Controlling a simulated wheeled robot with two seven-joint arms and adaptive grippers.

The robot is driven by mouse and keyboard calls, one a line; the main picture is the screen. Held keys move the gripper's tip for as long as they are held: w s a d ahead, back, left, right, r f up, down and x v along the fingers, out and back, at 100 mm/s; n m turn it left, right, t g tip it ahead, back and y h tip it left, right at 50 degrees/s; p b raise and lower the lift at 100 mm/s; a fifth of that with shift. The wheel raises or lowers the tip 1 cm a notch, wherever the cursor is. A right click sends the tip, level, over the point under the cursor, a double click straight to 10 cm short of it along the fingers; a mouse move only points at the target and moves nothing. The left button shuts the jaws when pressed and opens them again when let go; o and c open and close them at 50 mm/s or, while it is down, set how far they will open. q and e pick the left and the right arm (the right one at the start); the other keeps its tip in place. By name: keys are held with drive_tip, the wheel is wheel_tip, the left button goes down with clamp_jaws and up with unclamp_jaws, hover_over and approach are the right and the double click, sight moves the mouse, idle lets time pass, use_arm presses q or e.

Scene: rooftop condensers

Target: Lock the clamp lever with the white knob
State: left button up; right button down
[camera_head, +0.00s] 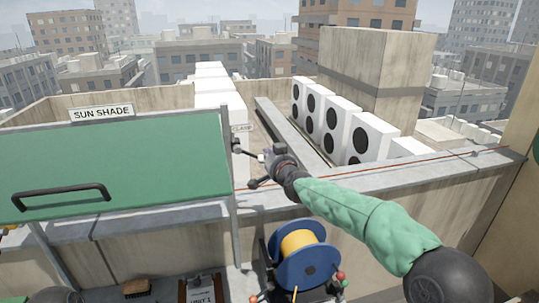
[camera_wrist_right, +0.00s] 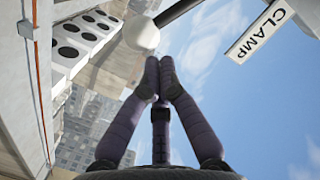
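The white knob (camera_wrist_right: 141,35) shows in the right wrist view on the end of a dark lever (camera_wrist_right: 182,10), just beyond my fingertips. My right gripper (camera_wrist_right: 159,72) has its fingertips together with nothing between them. The tips are very close to the knob; I cannot tell whether they touch. A sign reading CLAMP (camera_wrist_right: 262,30) is to the right of the knob. In the head view my right gripper (camera_head: 268,157) is beside the post at the right edge of the green sun shade (camera_head: 130,160). The knob is hard to make out there. My left gripper is not visible.
A blue reel with yellow cable (camera_head: 303,262) stands below my right arm. A brush (camera_head: 137,287) and a clipboard (camera_head: 202,290) lie at the bottom. A parapet (camera_head: 400,188) with a red line runs behind. White condensers (camera_head: 365,138) stand beyond it.

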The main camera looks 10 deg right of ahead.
drive_tip(key=s+d+r+p, duration=0.1)
drive_tip(key=s+d+r, duration=0.2)
drive_tip(key=s, duration=0.7)
drive_tip(key=shift+s+d+r, duration=0.15)
drive_tip(key=shift+r, duration=0.55)
